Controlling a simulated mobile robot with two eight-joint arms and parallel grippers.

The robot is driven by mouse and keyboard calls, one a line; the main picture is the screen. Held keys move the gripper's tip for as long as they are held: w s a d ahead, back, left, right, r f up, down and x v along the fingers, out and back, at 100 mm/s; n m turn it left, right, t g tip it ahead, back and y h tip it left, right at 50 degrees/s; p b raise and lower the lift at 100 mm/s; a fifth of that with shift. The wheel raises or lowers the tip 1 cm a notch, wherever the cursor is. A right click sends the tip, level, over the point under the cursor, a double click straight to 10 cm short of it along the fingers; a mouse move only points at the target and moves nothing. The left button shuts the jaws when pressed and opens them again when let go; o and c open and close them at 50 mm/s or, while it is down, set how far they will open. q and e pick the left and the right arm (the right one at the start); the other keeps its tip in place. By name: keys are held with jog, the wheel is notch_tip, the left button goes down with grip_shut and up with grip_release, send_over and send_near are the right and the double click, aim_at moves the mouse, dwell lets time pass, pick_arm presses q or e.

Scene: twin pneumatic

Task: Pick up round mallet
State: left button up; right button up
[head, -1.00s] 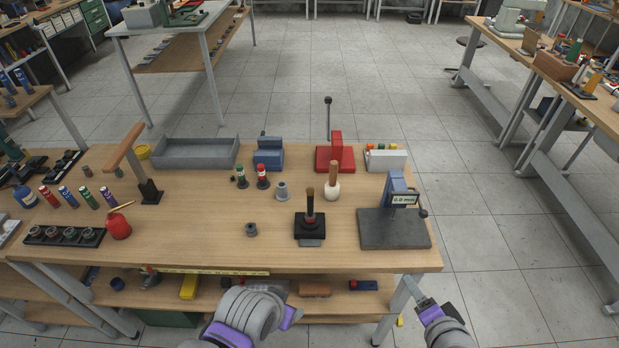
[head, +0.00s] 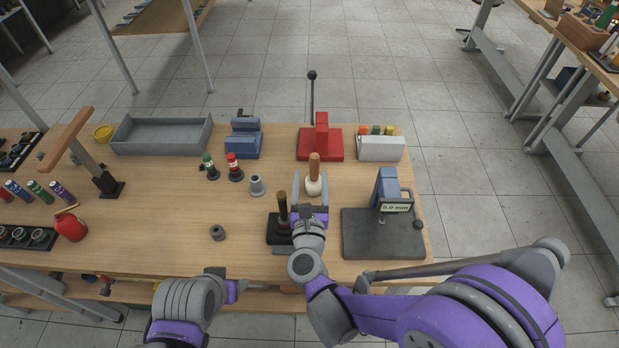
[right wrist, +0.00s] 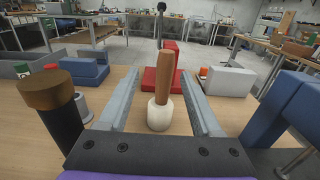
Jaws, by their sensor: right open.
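The round mallet (head: 314,184) stands upright on the bench, with a pale round head at the bottom and a wooden handle pointing up. It also shows in the right wrist view (right wrist: 161,112), between the fingers. My right gripper (head: 311,176) is open, low over the bench, with one finger on each side of the mallet. Gaps show between the fingers and the mallet in the right wrist view. My left gripper (head: 236,289) is at the bench's front edge, away from the mallet; its finger opening is not clear.
A black-based tool with a wooden handle (head: 282,211) stands close left of my right gripper. A gauge stand (head: 383,240) is to the right. A red press (head: 320,145) and a white block (head: 380,149) stand behind. A grey collar (head: 256,186) stands left.

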aim_at(313, 164)
jog(key=w, duration=0.4)
jog(key=shift+w+d+r+p, duration=0.25)
jog(key=shift+w+p, duration=0.15)
jog(key=shift+w, duration=0.15)
jog(key=w, duration=0.4)
jog(key=shift+d+p, duration=0.15)
jog(key=shift+p, duration=0.25)
jog(key=shift+r, duration=0.1)
jog(key=shift+c, duration=1.3)
grip_shut()
